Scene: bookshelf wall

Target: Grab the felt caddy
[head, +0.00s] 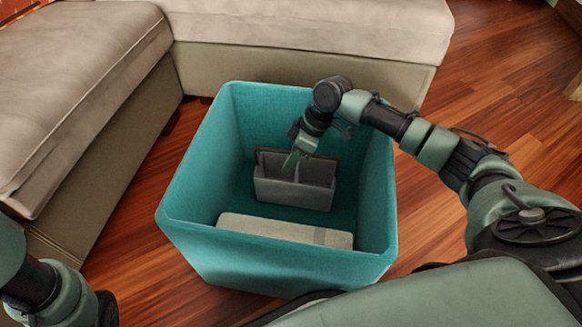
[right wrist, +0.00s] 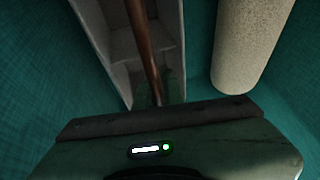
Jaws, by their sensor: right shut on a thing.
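The grey felt caddy (head: 300,195) stands inside a teal fabric bin (head: 185,215). The fingertips are mostly hidden there. Part of my left arm shows at the lower left, but its gripper is out of view.
A pale, speckled long object (head: 280,230) lies in the bin in front of the caddy; it also shows beside it in the right wrist view (right wrist: 250,40). A beige sofa (head: 310,55) stands behind and to the left. Open wooden floor (head: 490,90) lies to the right.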

